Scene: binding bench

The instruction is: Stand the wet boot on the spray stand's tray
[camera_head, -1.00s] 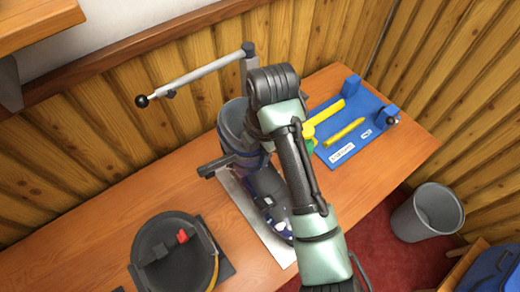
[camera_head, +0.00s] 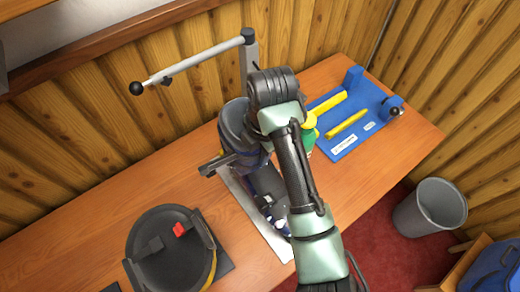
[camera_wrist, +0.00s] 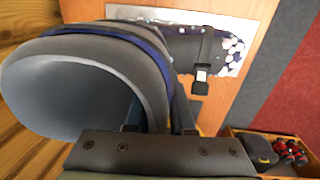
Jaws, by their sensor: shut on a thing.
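The boot (camera_head: 237,128) is dark grey and blue with a wide open cuff. It stands roughly upright over the silver metal tray (camera_head: 233,187) on the bench. My gripper (camera_wrist: 160,118) is shut on the boot's cuff; my arm hides most of the grip in the head view. In the wrist view the grey cuff (camera_wrist: 65,85) fills the left, and the foot with its buckle lies over the tray (camera_wrist: 238,45). Whether the sole touches the tray cannot be told. The spray stand's grey post (camera_head: 248,60) rises behind, with a bar ending in a black ball.
A round black holder with a red clip (camera_head: 179,229) sits at the bench's left. A blue board (camera_head: 350,148) with yellow tools lies to the right, near a green and yellow item (camera_head: 309,130). A grey bin (camera_head: 430,207) stands on the red floor.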

